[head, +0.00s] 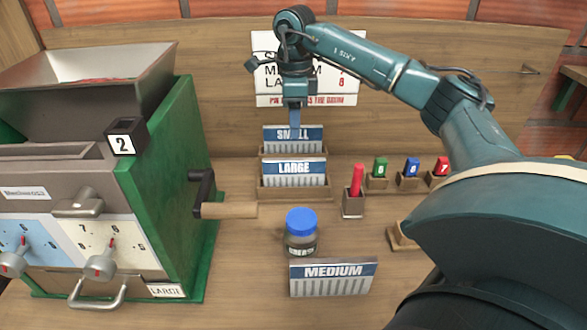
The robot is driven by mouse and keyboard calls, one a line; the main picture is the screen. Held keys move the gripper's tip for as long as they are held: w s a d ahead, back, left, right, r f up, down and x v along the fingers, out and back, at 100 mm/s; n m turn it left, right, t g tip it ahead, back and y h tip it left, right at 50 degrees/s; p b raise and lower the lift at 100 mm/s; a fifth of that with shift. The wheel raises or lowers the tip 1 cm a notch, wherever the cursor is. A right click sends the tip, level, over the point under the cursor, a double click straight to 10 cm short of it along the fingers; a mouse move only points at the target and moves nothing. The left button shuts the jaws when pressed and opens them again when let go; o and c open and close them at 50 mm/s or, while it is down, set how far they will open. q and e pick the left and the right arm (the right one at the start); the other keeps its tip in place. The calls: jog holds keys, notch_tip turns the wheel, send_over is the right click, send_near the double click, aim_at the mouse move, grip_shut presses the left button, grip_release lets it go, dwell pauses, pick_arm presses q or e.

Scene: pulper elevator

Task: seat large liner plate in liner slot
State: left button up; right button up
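The large liner plate (294,172), grey with vertical ribs and a blue LARGE label, stands upright in a wooden rack (294,193). The small liner plate (275,144) stands just behind it. My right gripper (295,130) points down above the large plate and covers part of the SMALL label. I see its fingers edge-on, so their opening and any contact with the small plate are unclear. A green-sided machine (172,190) stands at left with a LARGE tag (165,291) low on its front. I cannot clearly pick out the liner slot. My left gripper is out of view.
The medium plate (332,279) stands at the front. Behind it is a blue-lidded jar (301,235). The machine's crank handle (228,210) juts rightward. A red marker (356,182) and several coloured tags (411,167) stand at right. A sign (345,72) is behind my gripper.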

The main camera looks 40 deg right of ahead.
aim_at(294, 159)
notch_tip(294, 159, down, 7)
jog(key=shift+s+a+r+p, duration=0.1)
jog(key=shift+s+p, duration=0.05)
jog(key=shift+p, duration=0.2)
jog(key=shift+f+p, duration=0.7)
jog(key=shift+f, duration=2.35)
jog(key=shift+c, duration=0.3)
grip_shut()
jog(key=shift+w+r, duration=0.1)
jog(key=shift+w, duration=0.1)
